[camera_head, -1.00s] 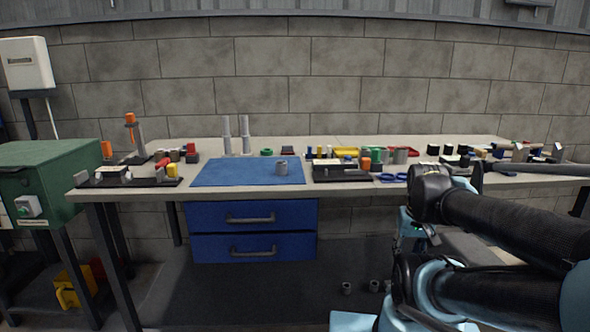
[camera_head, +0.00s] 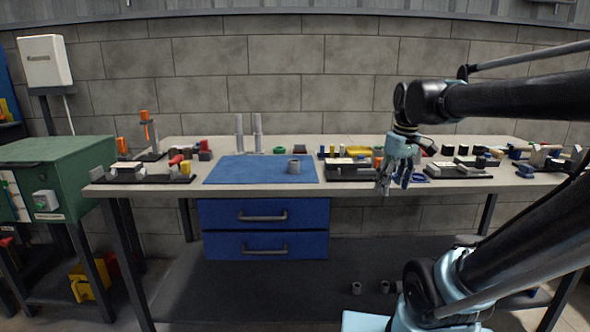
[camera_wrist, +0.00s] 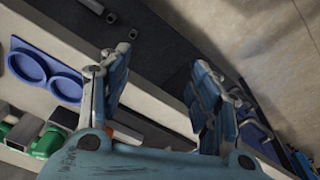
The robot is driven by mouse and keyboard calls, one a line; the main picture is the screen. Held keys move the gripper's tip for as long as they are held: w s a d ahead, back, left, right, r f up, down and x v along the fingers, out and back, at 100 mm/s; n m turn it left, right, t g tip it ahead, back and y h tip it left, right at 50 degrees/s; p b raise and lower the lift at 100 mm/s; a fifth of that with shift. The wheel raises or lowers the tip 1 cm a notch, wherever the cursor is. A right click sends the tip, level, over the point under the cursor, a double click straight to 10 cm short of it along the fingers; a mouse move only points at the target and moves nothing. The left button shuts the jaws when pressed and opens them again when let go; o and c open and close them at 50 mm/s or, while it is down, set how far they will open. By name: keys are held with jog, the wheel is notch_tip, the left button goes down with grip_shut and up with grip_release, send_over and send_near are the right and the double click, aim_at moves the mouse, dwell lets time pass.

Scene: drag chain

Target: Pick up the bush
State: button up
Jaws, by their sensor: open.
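A short grey hollow cylinder (camera_head: 294,166), which looks like the bush, stands upright on the right part of the blue mat (camera_head: 225,172) on the workbench. My gripper (camera_head: 393,190) hangs at the bench's front edge, to the right of the mat and apart from the cylinder. Its two fingers are spread with nothing between them, as the wrist view (camera_wrist: 160,65) also shows. The mat and that cylinder do not show in the wrist view.
A dark fixture tray (camera_head: 345,174) lies between mat and gripper. Blue rings (camera_wrist: 28,68) lie near the gripper. Two grey posts (camera_head: 258,132) stand behind the mat. Several small grey cylinders (camera_head: 356,288) stand on the dark lower shelf. Blue drawers (camera_head: 265,215) are below the bench.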

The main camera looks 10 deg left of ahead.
jog(key=w+a+r+n, duration=0.3)
jog(key=w+a+r, duration=0.15)
jog(key=a, duration=0.25)
jog(key=w+a+r+n, duration=0.4)
jog(key=a+r, duration=0.2)
jog(key=a, duration=0.1)
jog(key=n+g, duration=0.2)
jog(key=n, duration=0.4)
send_near(294, 166)
jog(key=shift+y, duration=0.3)
jog(key=f, duration=0.3)
jog(key=w+f, duration=0.1)
jog(key=f, duration=0.2)
jog(key=a+f, duration=0.1)
jog(key=f, duration=0.2)
jog(key=shift+w+f, duration=0.15)
jog(key=shift+w, duration=0.1)
jog(key=shift+c, duration=0.2)
jog(key=shift+a, duration=0.1)
jog(key=c, duration=1.3)
